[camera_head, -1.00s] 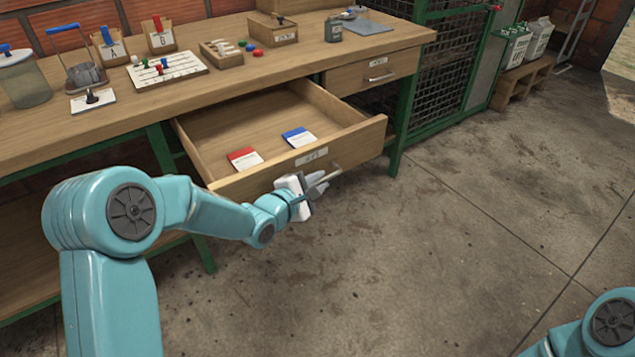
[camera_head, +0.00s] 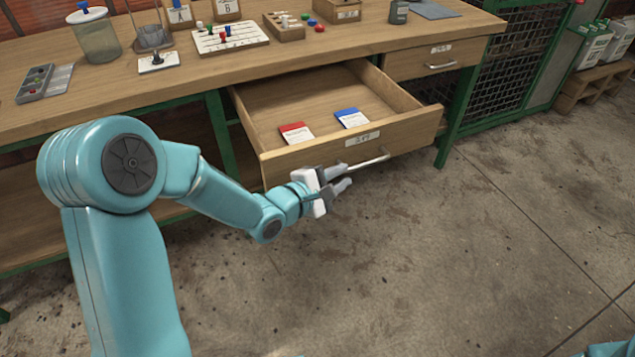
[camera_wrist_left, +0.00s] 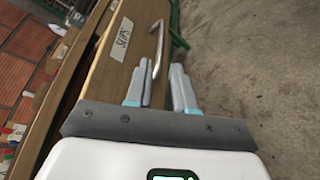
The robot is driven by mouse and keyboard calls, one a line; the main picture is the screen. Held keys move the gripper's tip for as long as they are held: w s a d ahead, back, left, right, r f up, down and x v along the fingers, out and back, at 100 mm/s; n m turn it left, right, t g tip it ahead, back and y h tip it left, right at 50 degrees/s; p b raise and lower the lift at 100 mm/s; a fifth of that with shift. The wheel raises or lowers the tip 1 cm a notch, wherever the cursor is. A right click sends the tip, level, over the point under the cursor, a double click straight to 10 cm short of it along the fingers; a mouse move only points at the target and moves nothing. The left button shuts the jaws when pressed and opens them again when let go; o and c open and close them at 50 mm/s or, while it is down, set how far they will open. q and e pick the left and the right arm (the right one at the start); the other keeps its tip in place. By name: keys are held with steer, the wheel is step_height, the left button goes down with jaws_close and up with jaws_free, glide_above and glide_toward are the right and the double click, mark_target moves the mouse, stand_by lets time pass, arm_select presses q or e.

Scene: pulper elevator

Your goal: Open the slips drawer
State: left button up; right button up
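The slips drawer (camera_head: 290,163) is pulled well out from under the workbench, and its inside shows. A red-topped pad (camera_head: 297,133) and a blue-topped pad (camera_head: 351,118) lie in it. Its front has a white label and a metal bar handle (camera_head: 371,161), which also shows in the left wrist view (camera_wrist_left: 157,45). My left gripper (camera_head: 343,180) is just in front of the drawer front, at the handle's left end. Its fingers (camera_wrist_left: 163,85) are apart, with a gap between them and nothing clearly gripped. My right gripper is out of view.
A second, closed drawer (camera_head: 440,62) sits to the right under the workbench top (camera_head: 180,85). Jars, a peg board (camera_head: 230,37) and small boxes stand on the top. A green bench leg (camera_head: 457,120) is right of the open drawer. The concrete floor in front is clear.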

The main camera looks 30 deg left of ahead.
arm_select(q)
steer(key=p+v, duration=0.1)
steer(key=v, duration=0.6)
steer(key=shift+s, duration=0.2)
steer(key=shift+a, duration=0.15)
steer(key=s+d+f+m+g+h, duration=0.1)
steer(key=s+d+f+g, duration=0.15)
steer(key=d+f, duration=0.4)
steer(key=s+d+f+m+g, duration=0.1)
steer(key=s+d+f+g, duration=0.15)
steer(key=f, duration=0.75)
steer(key=s+d+f+m+g+y, duration=0.25)
steer(key=s+f+m+g, duration=0.65)
steer(key=s+f+m, duration=0.55)
step_height(320, 180, up, 24)
steer(key=m+p, duration=0.2)
steer(key=p, duration=2)
steer(key=shift+r+h+p, duration=0.2)
steer(key=shift+h+p, duration=0.1)
steer(key=shift+h, duration=0.05)
